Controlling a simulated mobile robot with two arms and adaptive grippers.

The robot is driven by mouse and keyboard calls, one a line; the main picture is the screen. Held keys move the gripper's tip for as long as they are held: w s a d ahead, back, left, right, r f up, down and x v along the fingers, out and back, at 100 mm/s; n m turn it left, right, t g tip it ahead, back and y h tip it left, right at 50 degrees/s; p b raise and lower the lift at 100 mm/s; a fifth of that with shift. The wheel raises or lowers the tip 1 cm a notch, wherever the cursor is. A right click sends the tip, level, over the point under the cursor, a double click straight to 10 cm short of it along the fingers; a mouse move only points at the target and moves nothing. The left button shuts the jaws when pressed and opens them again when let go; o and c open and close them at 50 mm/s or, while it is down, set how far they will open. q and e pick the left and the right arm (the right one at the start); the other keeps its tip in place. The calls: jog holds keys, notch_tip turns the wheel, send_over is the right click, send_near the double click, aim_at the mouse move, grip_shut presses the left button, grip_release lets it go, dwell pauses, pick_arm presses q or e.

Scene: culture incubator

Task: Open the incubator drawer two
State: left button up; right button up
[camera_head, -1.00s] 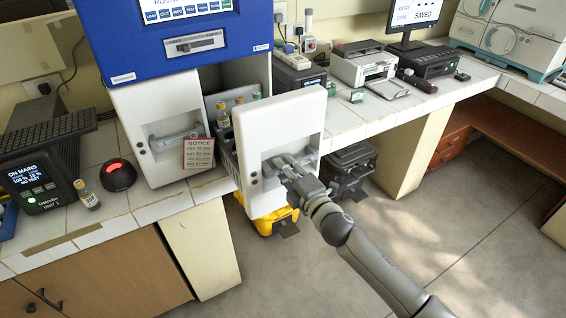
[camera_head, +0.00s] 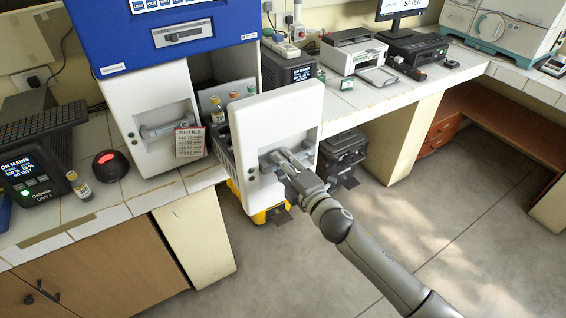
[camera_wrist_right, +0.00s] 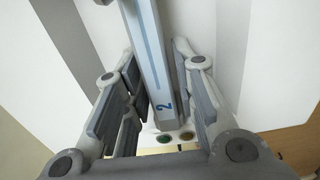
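The blue and white incubator (camera_head: 175,80) stands on the bench at the left. Its right-hand drawer (camera_head: 297,118) is pulled out toward me, with part of its dark side showing behind the white front. My right gripper (camera_head: 279,161) is at the bar handle in that front. In the right wrist view this grey handle (camera_wrist_right: 153,70), marked "2", runs between the gripper's fingers (camera_wrist_right: 160,95), which close around it from both sides. The left-hand drawer (camera_head: 160,125) is shut, with its own handle. My left gripper is not in view.
A notice card (camera_head: 190,142) stands beside the left-hand drawer. Several capped vials (camera_head: 217,108) show behind the open drawer. A small bottle (camera_head: 79,186) and a red-lit round device (camera_head: 110,164) are on the bench at left. Open floor (camera_head: 420,215) lies at right.

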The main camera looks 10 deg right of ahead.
jog(key=shift+o, duration=0.9)
jog(key=v, duration=1.2)
